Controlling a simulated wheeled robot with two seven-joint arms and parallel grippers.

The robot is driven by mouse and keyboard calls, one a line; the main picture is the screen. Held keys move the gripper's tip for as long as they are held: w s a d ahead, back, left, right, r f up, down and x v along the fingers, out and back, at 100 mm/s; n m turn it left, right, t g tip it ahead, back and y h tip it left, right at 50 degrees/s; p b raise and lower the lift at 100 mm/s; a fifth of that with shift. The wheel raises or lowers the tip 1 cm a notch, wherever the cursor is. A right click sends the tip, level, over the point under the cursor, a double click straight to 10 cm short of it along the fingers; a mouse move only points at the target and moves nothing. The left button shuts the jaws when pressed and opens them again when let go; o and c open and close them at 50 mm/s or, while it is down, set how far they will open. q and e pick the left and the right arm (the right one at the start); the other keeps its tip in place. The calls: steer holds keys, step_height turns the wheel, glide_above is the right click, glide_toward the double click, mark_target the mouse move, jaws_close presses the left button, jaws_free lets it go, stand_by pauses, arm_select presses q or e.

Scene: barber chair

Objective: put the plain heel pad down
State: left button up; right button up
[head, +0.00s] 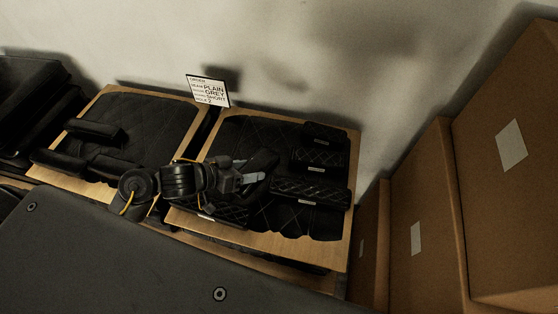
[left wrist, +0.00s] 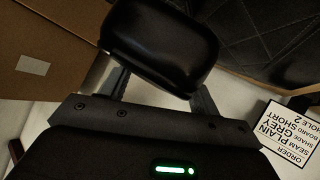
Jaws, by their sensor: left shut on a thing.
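My left gripper (head: 254,171) is shut on the plain heel pad (head: 263,160), a smooth dark pad without quilting. In the left wrist view the plain heel pad (left wrist: 160,42) sits between the two fingers, hiding their tips. In the head view the gripper and pad are over the left part of the right wooden board (head: 305,250); the height above it is hard to tell. Quilted black pads lie on that board's right side, among them a long one (head: 310,190) and a shorter one (head: 318,158). My right gripper is not in view.
An order card (head: 208,91) reading plain, grey, short, hole 2 stands between the boards. The left wooden board (head: 60,178) bears a dark quilted panel and several dark pads. Large cardboard boxes (head: 420,180) stand at right. A pale wall rises behind.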

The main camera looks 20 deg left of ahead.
arm_select(q)
steer(key=shift+w, duration=0.25)
steer(key=shift+w+a+f, duration=0.2)
steer(key=shift+w, duration=0.3)
steer(key=shift+w+a+f, duration=0.15)
steer(key=shift+w+f, duration=0.05)
steer(key=shift+w, duration=0.3)
steer(key=w+a+f, duration=0.1)
steer(key=w+f, duration=0.1)
steer(key=w, duration=0.1)
steer(key=w+a+f, duration=0.1)
steer(key=w+f, duration=0.2)
steer(key=w+a+f, duration=0.1)
steer(key=w+f, duration=0.1)
steer(key=w, duration=0.1)
steer(key=shift+w+a+f, duration=0.15)
steer(key=shift+w+f, duration=0.1)
steer(key=shift+w, duration=0.1)
steer(key=shift+w+a+f, duration=0.15)
steer(key=shift+w+f, duration=0.3)
steer(key=shift+f, duration=0.15)
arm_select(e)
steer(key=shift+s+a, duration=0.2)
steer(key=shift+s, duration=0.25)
